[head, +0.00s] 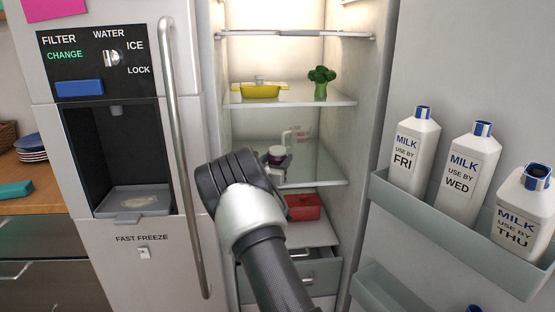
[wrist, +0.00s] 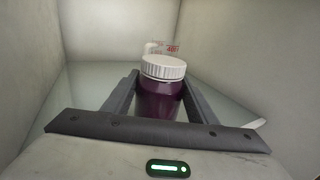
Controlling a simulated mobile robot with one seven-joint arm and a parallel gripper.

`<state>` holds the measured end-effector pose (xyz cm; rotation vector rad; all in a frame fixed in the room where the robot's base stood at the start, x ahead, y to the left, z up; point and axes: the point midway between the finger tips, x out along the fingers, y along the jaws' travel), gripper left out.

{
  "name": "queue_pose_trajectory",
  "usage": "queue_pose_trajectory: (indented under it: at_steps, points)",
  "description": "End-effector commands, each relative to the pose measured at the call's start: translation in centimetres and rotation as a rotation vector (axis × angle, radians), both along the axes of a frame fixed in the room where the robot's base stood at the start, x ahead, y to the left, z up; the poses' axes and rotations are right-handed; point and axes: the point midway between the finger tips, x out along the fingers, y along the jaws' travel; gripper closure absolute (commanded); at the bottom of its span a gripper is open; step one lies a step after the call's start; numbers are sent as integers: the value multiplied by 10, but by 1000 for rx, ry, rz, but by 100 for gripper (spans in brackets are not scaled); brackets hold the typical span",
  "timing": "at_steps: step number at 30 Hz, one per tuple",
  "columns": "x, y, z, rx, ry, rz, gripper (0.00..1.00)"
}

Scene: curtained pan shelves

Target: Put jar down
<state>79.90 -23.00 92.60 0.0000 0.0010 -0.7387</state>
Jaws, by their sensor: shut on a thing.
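The jar (wrist: 160,93) is dark purple with a white ribbed lid, and stands upright between the fingers of my gripper (wrist: 158,100) in the wrist view. My gripper is shut on it. In the head view the jar (head: 277,155) shows inside the open fridge, at the middle glass shelf (head: 318,176). My arm hides most of my gripper (head: 281,163) and the jar's lower part there. I cannot tell whether the jar touches the shelf.
A clear container (head: 299,134) stands behind the jar. A yellow dish (head: 262,90) and broccoli (head: 320,82) sit on the shelf above. A red box (head: 303,207) is below. The open door's rack (head: 455,226) holds milk bottles at right. The middle shelf's right side is clear.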

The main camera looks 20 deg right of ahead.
Motion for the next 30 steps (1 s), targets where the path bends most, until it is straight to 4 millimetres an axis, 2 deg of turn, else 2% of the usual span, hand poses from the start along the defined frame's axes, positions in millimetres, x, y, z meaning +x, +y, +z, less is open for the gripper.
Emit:
queue_pose_trajectory:
  at_steps: [24, 25, 28, 30]
  points:
    - [0, 0, -5, -2, -4, 0, 88]
    - [0, 0, -5, -2, -4, -1, 46]
    - [0, 0, -4, -1, -3, 0, 29]
    - [0, 0, -5, -1, -3, 0, 26]
